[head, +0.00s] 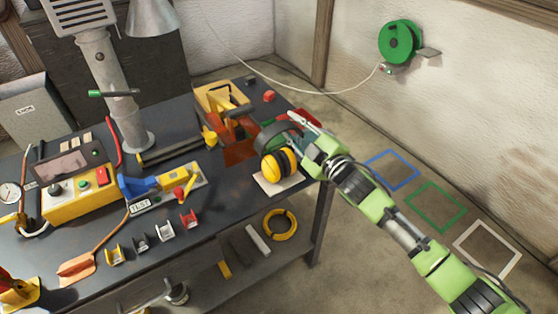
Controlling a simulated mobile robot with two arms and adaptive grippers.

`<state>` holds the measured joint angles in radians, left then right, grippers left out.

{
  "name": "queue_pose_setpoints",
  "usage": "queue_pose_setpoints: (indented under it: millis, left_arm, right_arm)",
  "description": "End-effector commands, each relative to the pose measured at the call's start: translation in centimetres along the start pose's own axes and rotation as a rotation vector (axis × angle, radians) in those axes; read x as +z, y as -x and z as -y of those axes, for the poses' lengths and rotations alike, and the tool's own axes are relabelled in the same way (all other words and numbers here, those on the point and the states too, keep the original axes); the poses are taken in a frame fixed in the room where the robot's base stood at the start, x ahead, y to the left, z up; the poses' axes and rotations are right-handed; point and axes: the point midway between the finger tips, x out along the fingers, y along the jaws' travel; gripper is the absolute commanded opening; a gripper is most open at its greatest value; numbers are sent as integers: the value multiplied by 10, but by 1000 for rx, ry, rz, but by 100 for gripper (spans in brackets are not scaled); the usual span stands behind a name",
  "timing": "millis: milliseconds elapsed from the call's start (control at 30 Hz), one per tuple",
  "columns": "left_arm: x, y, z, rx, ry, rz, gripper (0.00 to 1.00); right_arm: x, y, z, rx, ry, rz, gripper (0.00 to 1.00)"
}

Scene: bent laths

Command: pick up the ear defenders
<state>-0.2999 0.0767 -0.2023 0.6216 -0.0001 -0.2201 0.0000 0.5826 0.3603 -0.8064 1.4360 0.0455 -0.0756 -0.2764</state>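The ear defenders (278,163), with yellow ear cups and a dark headband, stand on a small pale board (280,184) at the right end of the dark workbench. My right gripper (292,124) comes in from the right and is at the headband, just behind and right of the cups. One pale fingertip shows at the band's upper side. The other finger is largely hidden or merges with the dark band, so I cannot tell whether the gripper is open or shut on it. My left gripper is not in view.
Behind the ear defenders stand a wooden plane-like tool (222,100) and red items (304,116). A yellow control box (80,195), blue-yellow tool (155,183) and small coloured clips fill the left. A yellow coil (280,224) lies on the lower shelf. Floor at right is clear, with painted outlines.

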Motion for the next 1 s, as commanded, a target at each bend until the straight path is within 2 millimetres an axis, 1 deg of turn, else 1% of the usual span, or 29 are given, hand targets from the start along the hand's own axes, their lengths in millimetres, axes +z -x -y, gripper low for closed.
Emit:
queue_pose_setpoints:
  millis: [167,200,267,300,667,800,867,967,1000]
  left_arm:
    - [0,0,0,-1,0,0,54]
    - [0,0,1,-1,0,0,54]
    - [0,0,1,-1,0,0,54]
    - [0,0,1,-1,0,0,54]
    - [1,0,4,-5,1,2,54]
    - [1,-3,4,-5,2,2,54]
    - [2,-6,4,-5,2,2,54]
    - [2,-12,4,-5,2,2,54]
    - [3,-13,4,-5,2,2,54]
  right_arm:
    - [0,0,0,0,0,0,24]
    - [0,0,0,0,0,0,19]
    - [0,0,0,0,0,0,4]
    - [0,0,0,0,0,0,0]
    - [-1,0,-1,2,0,-2,0]
    - [-4,0,-6,3,2,-3,0]
    - [-8,0,-11,5,4,-4,0]
    - [-18,0,-24,7,5,-6,0]
    - [-28,0,-26,5,2,-9,0]
